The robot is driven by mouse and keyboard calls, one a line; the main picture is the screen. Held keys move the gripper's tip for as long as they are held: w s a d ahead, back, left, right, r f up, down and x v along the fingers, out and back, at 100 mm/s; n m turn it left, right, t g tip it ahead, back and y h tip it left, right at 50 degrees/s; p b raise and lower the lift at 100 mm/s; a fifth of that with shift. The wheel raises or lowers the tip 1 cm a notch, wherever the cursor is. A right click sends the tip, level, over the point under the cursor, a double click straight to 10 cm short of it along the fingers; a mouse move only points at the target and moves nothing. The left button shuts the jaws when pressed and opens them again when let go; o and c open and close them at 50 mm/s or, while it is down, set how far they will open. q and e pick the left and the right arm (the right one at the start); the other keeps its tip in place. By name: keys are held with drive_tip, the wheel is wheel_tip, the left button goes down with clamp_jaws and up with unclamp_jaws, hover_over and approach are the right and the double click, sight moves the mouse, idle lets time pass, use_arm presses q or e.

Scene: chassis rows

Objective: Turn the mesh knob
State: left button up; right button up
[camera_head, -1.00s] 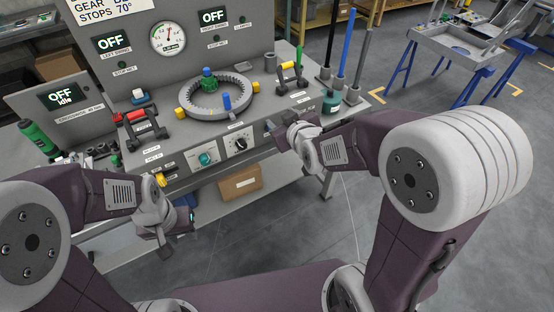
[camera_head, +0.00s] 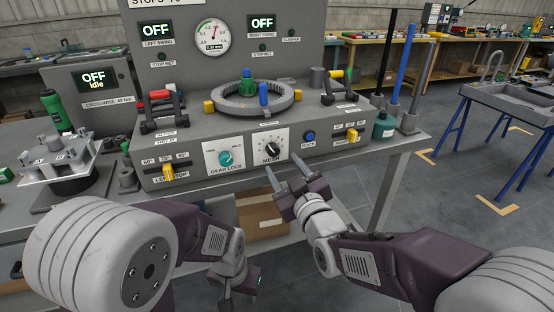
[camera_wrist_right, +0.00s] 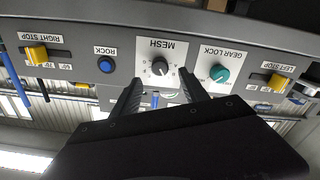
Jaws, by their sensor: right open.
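The mesh knob (camera_head: 271,148) is a black dial on a white plate marked MESH, on the front panel of the grey bench unit. In the right wrist view the mesh knob (camera_wrist_right: 159,67) shows upside down, beyond and between the fingertips. My right gripper (camera_head: 285,172) is open and empty, pointing at the panel just below and in front of the knob, apart from it. It also shows in the right wrist view (camera_wrist_right: 162,90). My left gripper (camera_head: 240,292) hangs low in front of the bench; its fingers are too unclear to judge.
The teal gear lock knob (camera_head: 225,159) is left of the mesh knob, and the blue rock button (camera_head: 309,137) is right of it. Yellow stop levers (camera_head: 168,172) sit further out. A ring gear (camera_head: 252,104) lies on top. A cardboard box (camera_head: 258,212) is below.

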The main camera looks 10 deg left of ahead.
sight(275, 153)
drive_tip(key=x, duration=0.6)
drive_tip(key=shift+w+a+f+b, duration=0.1)
drive_tip(key=shift+w+a+b, duration=0.1)
drive_tip(key=shift+w+b, duration=0.15)
drive_tip(key=shift+s, duration=0.1)
drive_tip(key=shift+c, duration=0.3)
clamp_jaws()
